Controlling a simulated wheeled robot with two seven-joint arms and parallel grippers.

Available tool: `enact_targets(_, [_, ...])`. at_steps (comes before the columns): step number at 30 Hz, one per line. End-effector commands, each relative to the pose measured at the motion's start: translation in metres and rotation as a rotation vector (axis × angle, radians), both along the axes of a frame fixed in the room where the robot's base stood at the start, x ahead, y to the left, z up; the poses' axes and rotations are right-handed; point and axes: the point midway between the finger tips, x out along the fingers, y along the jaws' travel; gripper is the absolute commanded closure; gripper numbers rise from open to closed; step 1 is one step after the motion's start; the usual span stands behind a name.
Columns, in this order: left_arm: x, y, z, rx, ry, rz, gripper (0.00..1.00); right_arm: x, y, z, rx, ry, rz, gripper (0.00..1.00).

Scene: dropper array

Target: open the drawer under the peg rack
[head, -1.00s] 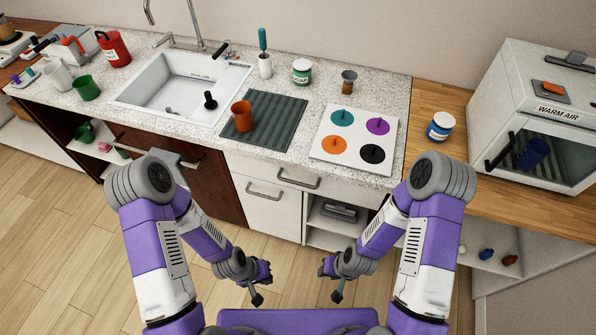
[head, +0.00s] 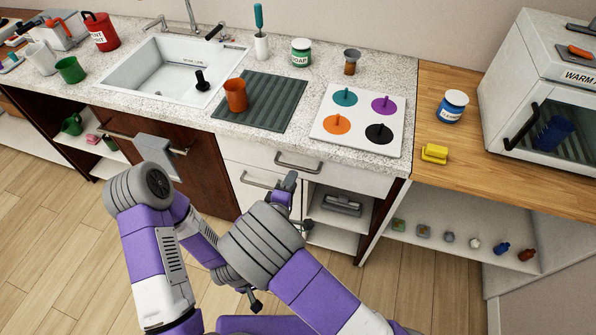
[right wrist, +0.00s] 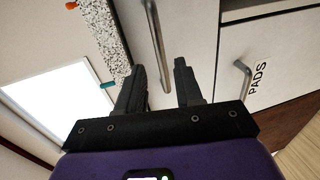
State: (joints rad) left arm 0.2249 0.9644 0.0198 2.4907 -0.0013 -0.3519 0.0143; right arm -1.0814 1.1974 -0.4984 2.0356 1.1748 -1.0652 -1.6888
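The peg rack (head: 327,104) is a white board on the speckled counter, with teal, purple, orange and black discs and pegs. The white drawer (head: 345,178) beneath it looks shut, with a grey bar handle (head: 299,162). My right gripper (head: 291,180) is just below that handle and partly hidden by its arm. In the right wrist view the right gripper (right wrist: 159,64) is open, and a handle bar (right wrist: 155,40) lines up between its fingers; I cannot tell whether they touch. My left gripper (head: 254,300) is low in front of the cabinets; its opening is unclear.
A second handle (head: 257,181) is on the drawer to the lower left; the right wrist view shows a handle (right wrist: 243,80) beside a PADS label. An open shelf (head: 335,225) lies below the drawer. An orange mug (head: 236,95) stands on the grey mat (head: 270,105).

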Motion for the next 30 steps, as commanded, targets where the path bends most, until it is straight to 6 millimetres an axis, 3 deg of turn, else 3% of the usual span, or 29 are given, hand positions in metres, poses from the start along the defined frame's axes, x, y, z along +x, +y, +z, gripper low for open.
enact_targets(13, [0.000, 0.000, -0.019, 0.000, 0.000, 0.000, 1.00, 0.058, -0.020, -0.014, -0.003, 0.000, -0.002, 0.64])
enact_targets(25, [0.000, 0.000, -0.020, 0.000, 0.000, 0.000, 1.00, 0.067, -0.022, -0.014, -0.003, 0.001, 0.002, 0.64])
enact_targets(30, [0.000, 0.000, -0.020, 0.000, 0.000, 0.000, 1.00, 0.067, -0.022, -0.014, -0.002, 0.001, 0.001, 0.89])
